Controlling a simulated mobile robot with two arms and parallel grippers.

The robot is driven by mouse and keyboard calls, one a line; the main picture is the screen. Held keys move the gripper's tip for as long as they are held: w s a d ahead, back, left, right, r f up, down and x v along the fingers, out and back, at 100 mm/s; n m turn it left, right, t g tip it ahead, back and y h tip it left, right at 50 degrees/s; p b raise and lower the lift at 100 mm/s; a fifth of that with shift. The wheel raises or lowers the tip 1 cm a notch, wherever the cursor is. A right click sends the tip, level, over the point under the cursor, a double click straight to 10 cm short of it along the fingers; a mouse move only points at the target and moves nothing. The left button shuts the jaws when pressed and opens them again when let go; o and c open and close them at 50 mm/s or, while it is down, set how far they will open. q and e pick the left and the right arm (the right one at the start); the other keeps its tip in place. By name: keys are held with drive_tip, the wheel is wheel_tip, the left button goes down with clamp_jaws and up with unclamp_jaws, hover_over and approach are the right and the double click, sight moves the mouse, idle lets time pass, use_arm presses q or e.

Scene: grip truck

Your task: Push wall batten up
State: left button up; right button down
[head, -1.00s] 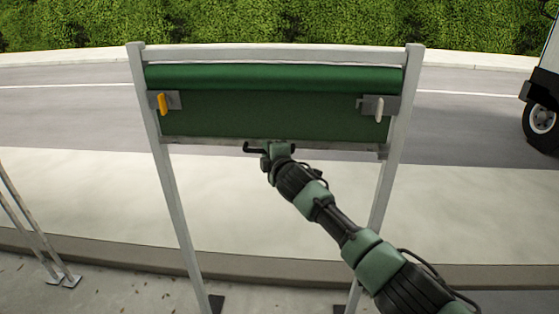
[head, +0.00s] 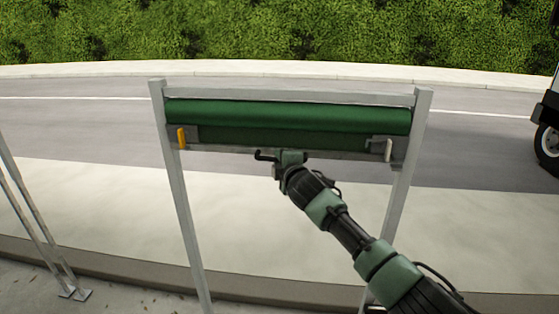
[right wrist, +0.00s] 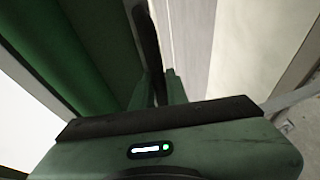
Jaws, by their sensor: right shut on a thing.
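A green cloth is wound on a thick roll (head: 290,115) under the top bar of a grey frame. A short strip of cloth (head: 255,138) hangs below the roll, with the grey batten (head: 225,149) along its lower edge. The batten is at about the height of a yellow catch (head: 182,139) on the left post and a pale catch (head: 388,150) on the right post. My right gripper (head: 276,159) is shut on a black handle (head: 263,154) at the batten's middle. The right wrist view shows the handle (right wrist: 146,40) between the fingers. My left gripper is not in view.
The frame's left post (head: 185,210) and right post (head: 408,190) stand on the pavement. Another metal stand (head: 35,220) is at the left. A truck (head: 548,125) shows at the right edge, on the road behind. A hedge lies beyond.

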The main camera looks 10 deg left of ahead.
drive_tip(key=c, duration=1.4)
unclamp_jaws()
drive_tip(key=shift+r, duration=0.5)
drive_tip(key=shift+d+f, duration=0.1)
drive_tip(key=shift+d, duration=0.05)
drive_tip(key=shift+s+f, duration=0.1)
drive_tip(key=b+v, duration=0.2)
drive_tip(key=v, duration=0.5)
drive_tip(key=shift+s+d+b, duration=0.15)
drive_tip(key=shift+s+b, duration=0.15)
drive_tip(key=shift+s, duration=0.05)
